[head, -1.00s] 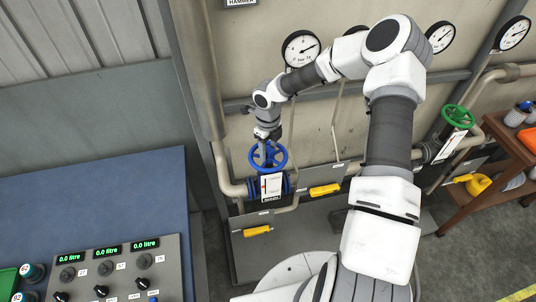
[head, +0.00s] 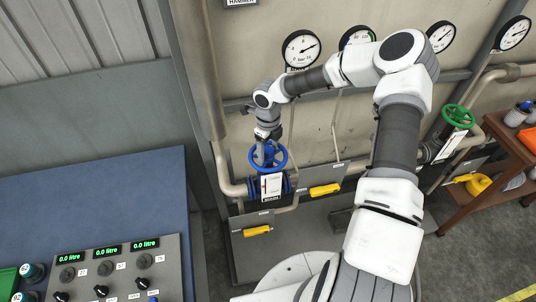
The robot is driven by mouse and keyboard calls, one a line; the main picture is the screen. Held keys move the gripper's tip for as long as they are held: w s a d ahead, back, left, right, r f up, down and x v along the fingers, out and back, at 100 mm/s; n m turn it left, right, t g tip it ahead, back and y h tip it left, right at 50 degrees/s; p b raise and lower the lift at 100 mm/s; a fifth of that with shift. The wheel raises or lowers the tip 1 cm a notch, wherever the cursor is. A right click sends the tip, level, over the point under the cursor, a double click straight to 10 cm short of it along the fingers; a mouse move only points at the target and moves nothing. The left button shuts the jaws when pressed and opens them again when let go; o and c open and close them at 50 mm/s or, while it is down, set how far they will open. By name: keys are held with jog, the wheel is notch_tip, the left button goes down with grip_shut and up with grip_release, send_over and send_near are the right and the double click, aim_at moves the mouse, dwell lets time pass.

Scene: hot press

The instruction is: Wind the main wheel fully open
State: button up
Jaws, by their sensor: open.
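The blue main wheel (head: 281,156) sits on a valve on the pipe at the panel's lower left. A white tag plate with a red mark (head: 271,187) is in front of the valve under it. My gripper (head: 263,160) points down at the left part of the wheel, its fingers at the rim or spokes. The fingers are small and partly hidden, so I cannot tell whether they touch the wheel.
Yellow lever handles (head: 325,190) and (head: 257,231) are right of and below the valve. A green wheel (head: 458,116) is at right, beside a wooden shelf (head: 475,185). Gauges (head: 300,50) line the panel above. A blue bench with a control box (head: 120,268) is at left.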

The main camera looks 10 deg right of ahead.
jog(key=m+b, duration=0.1)
jog(key=m, duration=0.3)
jog(key=shift+m, duration=0.4)
jog(key=m+b, duration=0.1)
jog(key=m, duration=0.3)
jog(key=m+b, duration=0.1)
jog(key=m, duration=0.3)
jog(key=shift+f+m+b, duration=0.1)
jog(key=shift+m+b, duration=0.3)
jog(key=m+b, duration=0.1)
jog(key=m, duration=0.3)
jog(key=shift+m, duration=0.3)
jog(key=m+b, duration=0.2)
jog(key=m, duration=0.2)
jog(key=m+b, duration=0.2)
jog(key=m, duration=0.3)
jog(key=m+b, duration=0.1)
jog(key=m, duration=0.3)
jog(key=shift+m+b, duration=0.3)
jog(key=m+b, duration=0.1)
jog(key=m, duration=0.3)
